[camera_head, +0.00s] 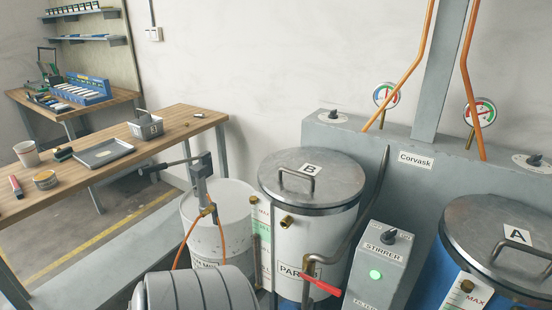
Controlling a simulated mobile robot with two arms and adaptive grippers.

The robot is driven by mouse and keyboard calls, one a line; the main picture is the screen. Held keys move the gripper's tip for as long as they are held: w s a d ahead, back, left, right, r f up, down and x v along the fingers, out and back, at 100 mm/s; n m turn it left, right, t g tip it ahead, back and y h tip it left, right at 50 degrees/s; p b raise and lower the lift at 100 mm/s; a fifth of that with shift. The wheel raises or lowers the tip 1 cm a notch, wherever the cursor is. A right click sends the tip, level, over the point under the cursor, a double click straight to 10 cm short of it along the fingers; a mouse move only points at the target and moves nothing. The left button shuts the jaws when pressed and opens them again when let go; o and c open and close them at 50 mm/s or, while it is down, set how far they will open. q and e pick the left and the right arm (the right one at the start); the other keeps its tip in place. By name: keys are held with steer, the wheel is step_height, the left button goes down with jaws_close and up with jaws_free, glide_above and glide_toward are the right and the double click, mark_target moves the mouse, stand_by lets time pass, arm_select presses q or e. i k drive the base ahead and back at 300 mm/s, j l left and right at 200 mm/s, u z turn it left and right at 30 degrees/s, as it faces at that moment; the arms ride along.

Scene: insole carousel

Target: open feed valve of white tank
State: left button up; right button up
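The white tank (312,237) stands at the centre right, with a grey metal lid (335,170) marked B and a lid handle. A valve with a red lever (321,284) sits low on its front, at the end of a bent metal pipe (345,246). The lever slants down to the right, roughly crosswise to the tank. Whether the valve is open or shut I cannot tell. The lower part of the tank is cut off by the frame. Neither of my grippers is in view.
A grey stirrer box (377,268) with a lit green lamp stands close right of the tank. A blue tank (432,275) marked A is at the far right. A white drum (220,235) with a pump stands left. A wooden bench (182,123) is behind.

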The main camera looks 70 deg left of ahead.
mark_target(320, 284)
steer(key=k+u, duration=0.1)
steer(key=u, duration=1.5)
